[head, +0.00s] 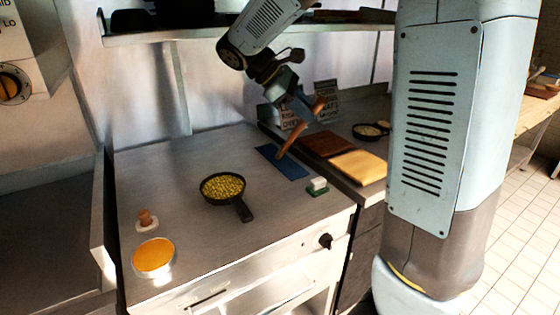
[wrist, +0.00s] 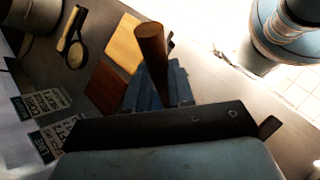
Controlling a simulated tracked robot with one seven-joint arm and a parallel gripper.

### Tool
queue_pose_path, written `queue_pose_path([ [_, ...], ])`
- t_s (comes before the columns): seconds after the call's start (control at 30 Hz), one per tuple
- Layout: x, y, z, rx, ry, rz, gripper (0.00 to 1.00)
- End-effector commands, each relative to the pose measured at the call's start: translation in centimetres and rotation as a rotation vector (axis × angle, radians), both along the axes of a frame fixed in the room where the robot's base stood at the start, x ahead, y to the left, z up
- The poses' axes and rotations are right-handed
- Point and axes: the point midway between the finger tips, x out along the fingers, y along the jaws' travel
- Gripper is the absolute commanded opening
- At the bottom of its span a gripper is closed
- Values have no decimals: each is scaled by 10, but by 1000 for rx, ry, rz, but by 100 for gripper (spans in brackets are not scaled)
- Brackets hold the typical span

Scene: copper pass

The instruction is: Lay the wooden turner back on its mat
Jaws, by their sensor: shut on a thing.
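The wooden turner (head: 292,138) is held tilted in the head view, with its handle end up to the right and its lower end down to the left. My gripper (head: 300,107) is shut on it near the upper end. The lower end is in front of the blue mat (head: 291,170); I cannot tell whether it touches. The mat lies flat on the steel top, with nothing seen lying on it.
A black pan of yellow pieces (head: 222,186) stands left of the mat. A white and green block (head: 317,186) sits just right of it. Dark (head: 326,144) and light boards (head: 358,167) lie farther right. An orange-topped dish (head: 153,257) and wooden knob (head: 145,217) stand front left. A shelf (head: 200,34) runs above.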

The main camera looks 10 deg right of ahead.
Motion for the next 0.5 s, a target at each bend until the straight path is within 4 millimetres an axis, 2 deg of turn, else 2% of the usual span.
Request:
queue_pose_path([
  [0.23,-6,-3,-35,136,-49,-45,0],
  [0.5,-9,5,-76,380,-156,-130,0],
])
